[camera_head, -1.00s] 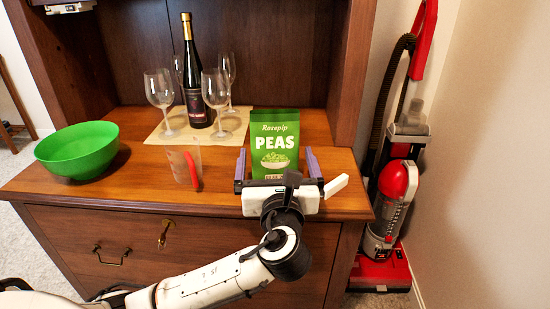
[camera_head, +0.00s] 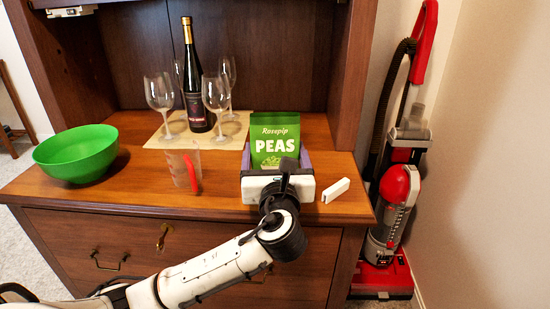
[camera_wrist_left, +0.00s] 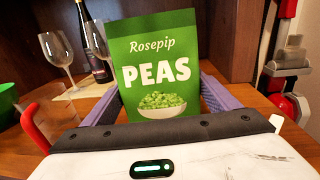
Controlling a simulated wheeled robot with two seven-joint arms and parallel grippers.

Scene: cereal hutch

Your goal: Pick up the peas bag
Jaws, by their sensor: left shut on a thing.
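The green peas bag (camera_head: 275,131) stands upright near the front right of the wooden counter. It also fills the middle of the left wrist view (camera_wrist_left: 158,55), its label facing me. My left gripper (camera_head: 275,157) is shut on the bag, with one purple finger along each side; the fingers also show in the left wrist view (camera_wrist_left: 160,97). The gripper body hides the bag's lower part in the head view, so I cannot tell whether its base touches the counter. My right gripper is not in view.
A clear cup with a red handle (camera_head: 184,171) stands just left of the gripper. A green bowl (camera_head: 77,153) sits farther left. A wine bottle (camera_head: 197,112) and several glasses stand behind on a mat. A small white block (camera_head: 336,190) lies to the right.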

